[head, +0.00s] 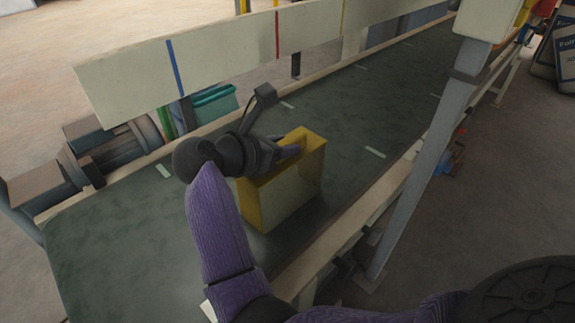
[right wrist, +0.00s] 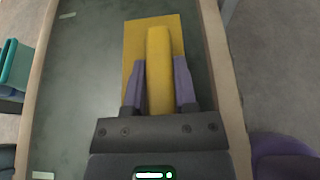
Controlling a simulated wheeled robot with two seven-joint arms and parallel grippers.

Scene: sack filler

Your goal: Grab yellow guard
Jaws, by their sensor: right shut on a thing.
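The yellow guard (head: 282,195) is a box-like piece with a yellow frame and a paler face, standing upright on the dark green conveyor belt (head: 120,250) in the head view. My right gripper (head: 290,150) reaches it from the left at its top. In the right wrist view, the two purple fingers (right wrist: 159,85) lie on either side of a yellow bar of the guard (right wrist: 159,60) and are shut on it. A wider yellow plate shows behind the bar. Whether the guard's lower edge touches the belt is hard to tell. My left gripper is not in view.
A pale rail (head: 220,60) with blue, red and yellow stripes runs along the belt's far side. A grey post (head: 425,150) stands at the near side. A teal bin (head: 213,106) and a motor (head: 110,145) are beyond the belt. The belt further back is clear.

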